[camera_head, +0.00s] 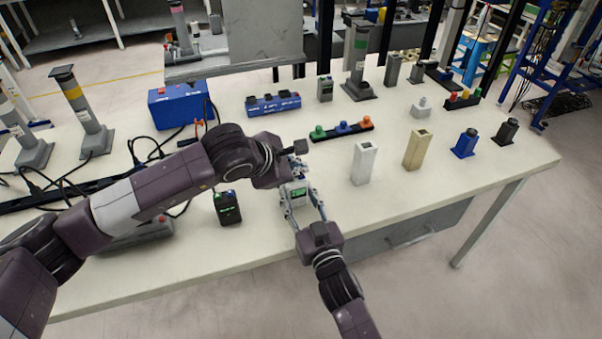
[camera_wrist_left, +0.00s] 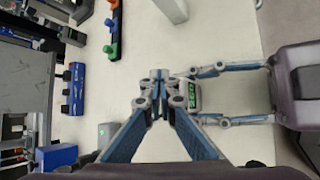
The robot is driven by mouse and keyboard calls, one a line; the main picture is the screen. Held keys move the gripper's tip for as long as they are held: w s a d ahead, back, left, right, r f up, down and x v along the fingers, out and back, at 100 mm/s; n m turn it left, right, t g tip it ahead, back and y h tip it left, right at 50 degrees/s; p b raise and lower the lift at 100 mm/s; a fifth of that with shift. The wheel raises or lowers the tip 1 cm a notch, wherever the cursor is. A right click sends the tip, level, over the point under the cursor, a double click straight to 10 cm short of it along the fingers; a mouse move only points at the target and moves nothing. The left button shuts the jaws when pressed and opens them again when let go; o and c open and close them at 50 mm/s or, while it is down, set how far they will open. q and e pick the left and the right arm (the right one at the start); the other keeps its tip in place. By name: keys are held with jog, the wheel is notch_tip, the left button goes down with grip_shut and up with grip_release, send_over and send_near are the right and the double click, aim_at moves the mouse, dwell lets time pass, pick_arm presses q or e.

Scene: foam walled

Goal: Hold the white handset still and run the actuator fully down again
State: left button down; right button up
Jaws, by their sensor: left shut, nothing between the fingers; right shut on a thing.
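The white handset (camera_head: 298,193) with a green display stands near the front middle of the table. It also shows in the left wrist view (camera_wrist_left: 193,94). My right gripper (camera_head: 301,200) is shut on the handset, a finger on each side. My left gripper (camera_head: 298,165) is shut and empty, just behind and above the handset; in the left wrist view its fingertips (camera_wrist_left: 160,85) meet beside the handset's top. Whether they touch it I cannot tell. Grey actuator columns stand with a yellow band (camera_head: 82,100), a green band (camera_head: 360,55) and a pink band (camera_head: 181,28); which one belongs to the handset is unclear.
A black handset (camera_head: 228,208) stands left of the white one. A blue box (camera_head: 180,105) with cables is behind it. A strip with coloured knobs (camera_head: 342,130), a white block (camera_head: 364,163) and a tan block (camera_head: 417,150) stand to the right. The front right tabletop is clear.

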pick_arm(q)
jog(key=shift+r, duration=0.7)
jog(key=shift+r, duration=2.55)
pick_arm(e)
jog(key=o, duration=1.3)
jog(key=shift+s, duration=0.1)
